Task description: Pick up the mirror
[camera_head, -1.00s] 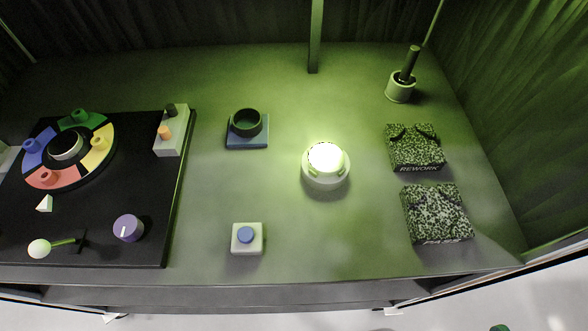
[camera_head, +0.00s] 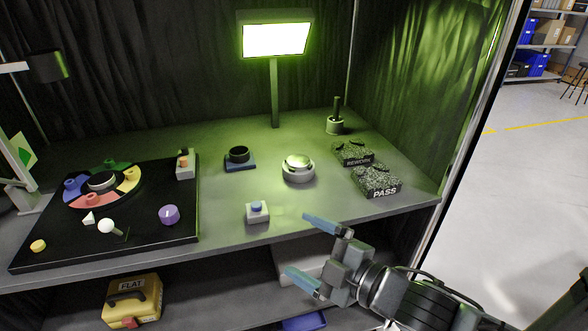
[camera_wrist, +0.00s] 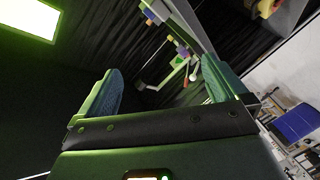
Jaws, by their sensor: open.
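A round, shiny disc that looks like the mirror (camera_head: 298,161) sits in a pale round holder (camera_head: 298,175) on the grey bench, in the middle of the head view. Its top catches the light. My gripper (camera_head: 297,244) is in front of the bench's front edge, below the holder in the picture, with its two blue fingers spread and nothing between them. In the wrist view my gripper (camera_wrist: 160,72) also shows wide apart and empty. The mirror cannot be made out in the wrist view.
A lit lamp (camera_head: 275,40) stands behind the holder. Dark foam blocks marked REWORK (camera_head: 352,153) and PASS (camera_head: 377,181) lie to its right. A black panel (camera_head: 140,235) fills the left. A yellow case (camera_head: 132,299) stands below.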

